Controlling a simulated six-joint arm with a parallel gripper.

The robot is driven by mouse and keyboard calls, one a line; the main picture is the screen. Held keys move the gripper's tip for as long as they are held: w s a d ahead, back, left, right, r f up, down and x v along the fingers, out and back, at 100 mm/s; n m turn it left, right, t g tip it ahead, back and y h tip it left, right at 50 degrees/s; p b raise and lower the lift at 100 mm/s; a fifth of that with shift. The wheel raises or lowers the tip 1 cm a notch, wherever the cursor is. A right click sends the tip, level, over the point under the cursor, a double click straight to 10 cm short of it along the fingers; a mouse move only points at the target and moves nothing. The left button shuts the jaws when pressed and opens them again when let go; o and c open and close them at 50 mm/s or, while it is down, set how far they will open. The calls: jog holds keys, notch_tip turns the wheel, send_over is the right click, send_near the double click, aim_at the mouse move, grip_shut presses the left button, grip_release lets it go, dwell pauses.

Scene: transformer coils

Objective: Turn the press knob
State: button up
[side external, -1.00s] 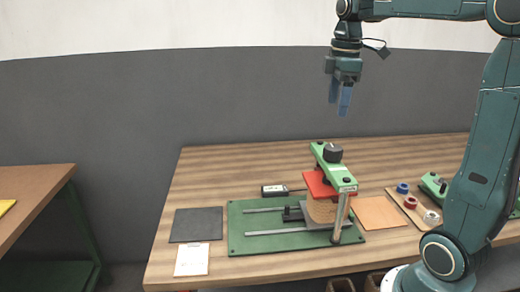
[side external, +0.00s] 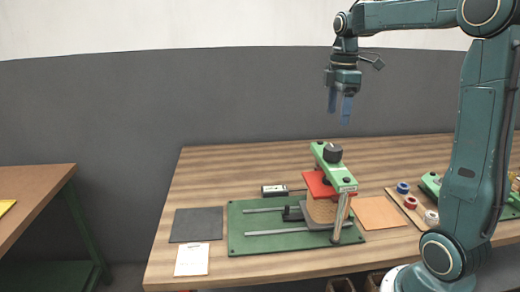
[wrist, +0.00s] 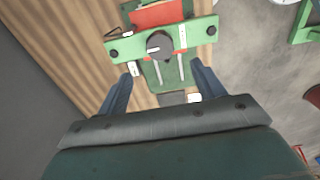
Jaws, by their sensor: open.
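The press knob (side external: 332,153) is a black round knob on top of the green press bar (side external: 334,170). In the wrist view the knob (wrist: 160,45) sits at the middle of the bar, with a pale mark on its top. A red plate (side external: 319,186) lies under the bar, above a tan block on a grey plate. My gripper (side external: 338,111) points down in the air, well above the knob. In the wrist view its two blue fingers (wrist: 158,82) are apart, with nothing held between them.
The press stands on a green base (side external: 245,240) with two rails on a wooden table. A dark mat (side external: 196,225), a white sheet (side external: 192,260) and a small meter (side external: 273,190) are at left. A tan sheet (side external: 379,212) and a board with coils (side external: 410,205) are at right.

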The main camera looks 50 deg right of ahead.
aim_at(334, 148)
notch_tip(334, 148, down, 10)
jog(key=shift+f, duration=0.15)
dwell(0.4)
jog(key=shift+c, duration=0.5)
jog(key=c, duration=0.9)
jog(key=shift+m, duration=0.4)
